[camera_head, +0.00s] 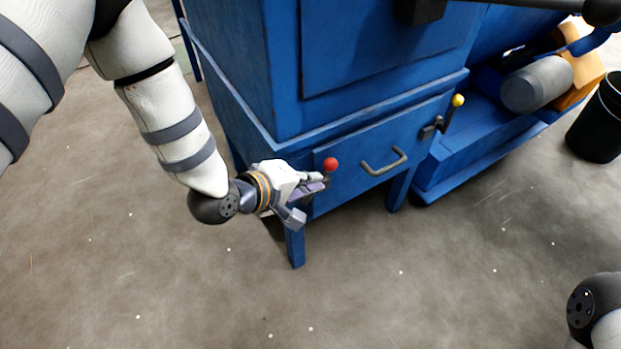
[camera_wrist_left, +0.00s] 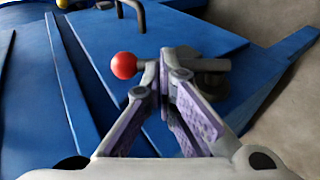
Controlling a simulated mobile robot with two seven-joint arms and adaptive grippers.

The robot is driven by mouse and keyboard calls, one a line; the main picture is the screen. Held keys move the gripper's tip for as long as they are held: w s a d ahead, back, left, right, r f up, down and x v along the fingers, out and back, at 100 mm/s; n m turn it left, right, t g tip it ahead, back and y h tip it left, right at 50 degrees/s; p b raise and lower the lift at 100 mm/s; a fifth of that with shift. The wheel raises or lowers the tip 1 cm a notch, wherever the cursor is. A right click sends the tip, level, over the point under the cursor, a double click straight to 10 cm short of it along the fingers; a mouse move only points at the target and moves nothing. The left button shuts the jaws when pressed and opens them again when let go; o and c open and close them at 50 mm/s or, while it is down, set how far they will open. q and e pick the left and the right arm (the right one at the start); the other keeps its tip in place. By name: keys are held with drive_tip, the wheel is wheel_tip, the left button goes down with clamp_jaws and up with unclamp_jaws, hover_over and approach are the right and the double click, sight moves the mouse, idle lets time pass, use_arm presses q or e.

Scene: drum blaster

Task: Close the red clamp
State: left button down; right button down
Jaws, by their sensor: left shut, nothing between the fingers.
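The red clamp has a round red knob (camera_head: 330,164) at the left end of the blue drawer-like front. In the left wrist view the red knob (camera_wrist_left: 124,66) is left of my fingertips, and the dark grey clamp body (camera_wrist_left: 208,66) shows to their right. My fingers hide part of the lever between them. My left gripper (camera_head: 318,184) is shut and empty, just below and left of the knob in the head view. In the left wrist view its fingertips (camera_wrist_left: 166,62) meet in front of the lever; I cannot tell whether they touch it. My right gripper is out of view.
A grey handle (camera_head: 384,163) sits mid-front on the blue cabinet (camera_head: 365,60). A yellow-knobbed clamp (camera_head: 457,101) is at the right end. The floor in front is clear.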

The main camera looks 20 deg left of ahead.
use_arm(q)
drive_tip(key=shift+w+d+g+p, duration=0.2)
drive_tip(key=shift+g+p, duration=0.1)
drive_tip(key=shift+p, duration=0.3)
